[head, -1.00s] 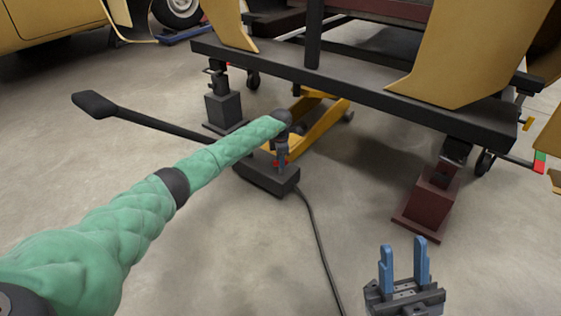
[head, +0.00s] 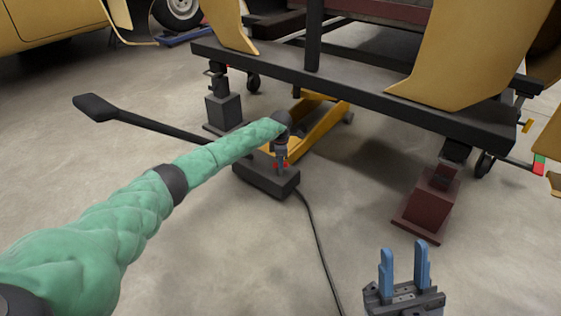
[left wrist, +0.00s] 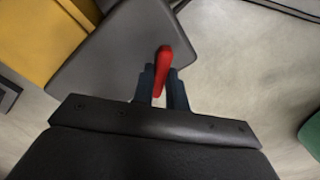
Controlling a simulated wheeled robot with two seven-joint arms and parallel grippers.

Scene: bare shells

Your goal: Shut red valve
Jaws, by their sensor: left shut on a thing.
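The red valve (left wrist: 163,62) is a small red lever on top of a dark grey pump body (head: 266,178), which lies on the floor in the head view. In the left wrist view the lever stands between the two fingers of my left gripper (left wrist: 162,88), which are closed on it. In the head view my left gripper (head: 281,160) points down at the pump, and only a bit of red shows at its fingertips. My right gripper (head: 403,265) is at the bottom right of the head view, its blue fingers apart and empty.
The pump's long black lever (head: 145,120) reaches to the left. A black hose (head: 318,240) runs toward the front. A yellow jack frame (head: 318,128) lies behind, under a heavy black beam (head: 350,87). A dark red stand (head: 428,203) is on the right. The floor between is clear.

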